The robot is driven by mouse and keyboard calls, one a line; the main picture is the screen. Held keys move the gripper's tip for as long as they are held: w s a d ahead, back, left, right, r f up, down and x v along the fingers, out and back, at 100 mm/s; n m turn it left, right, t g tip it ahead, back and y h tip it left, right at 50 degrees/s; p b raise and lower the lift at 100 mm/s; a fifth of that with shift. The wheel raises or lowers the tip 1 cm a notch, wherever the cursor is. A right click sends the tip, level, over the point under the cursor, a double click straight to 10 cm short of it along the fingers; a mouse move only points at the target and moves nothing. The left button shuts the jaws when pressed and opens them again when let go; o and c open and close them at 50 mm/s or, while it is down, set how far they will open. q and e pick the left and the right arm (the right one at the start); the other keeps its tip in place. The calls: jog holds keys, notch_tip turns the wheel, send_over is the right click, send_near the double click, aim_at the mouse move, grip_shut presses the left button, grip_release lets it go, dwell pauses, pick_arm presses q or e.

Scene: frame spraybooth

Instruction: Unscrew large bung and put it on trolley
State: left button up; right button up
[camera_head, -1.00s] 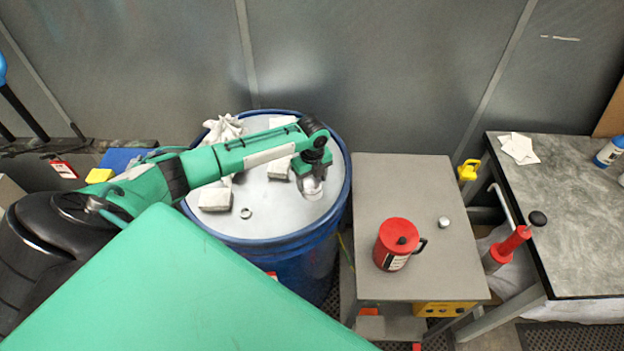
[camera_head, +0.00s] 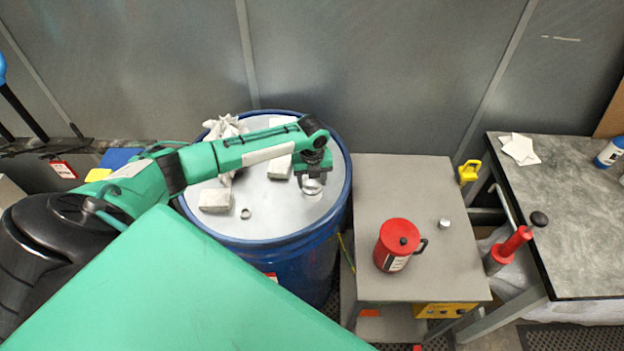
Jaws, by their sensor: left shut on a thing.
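The large bung (camera_head: 312,187) is a pale metal cap at the right side of the blue drum's lid (camera_head: 265,215). My left gripper (camera_head: 313,178) points down over it and is shut on it; the fingers hide part of the bung. I cannot tell whether the bung still sits in its hole. The trolley (camera_head: 375,185) is the grey-topped table to the right of the drum. My right gripper is not in view.
On the trolley stand a red can (camera_head: 398,245) and a small metal cap (camera_head: 444,223). White blocks (camera_head: 215,200), a rag (camera_head: 222,128) and a small ring (camera_head: 245,213) lie on the lid. The trolley's back half is clear. A red pump (camera_head: 510,247) stands right of it.

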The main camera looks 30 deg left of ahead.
pick_arm(q)
jog(key=shift+d+r+n+p, duration=0.1)
jog(key=shift+r+n+p, duration=0.05)
jog(key=shift+n+p, duration=0.25)
jog(key=shift+n, duration=1.8)
jog(key=shift+f+n, duration=0.2)
jog(key=shift+n, duration=0.7)
jog(key=n, duration=0.2)
jog(key=shift+n, duration=0.4)
jog(key=n, duration=0.2)
jog(key=shift+n, duration=1.3)
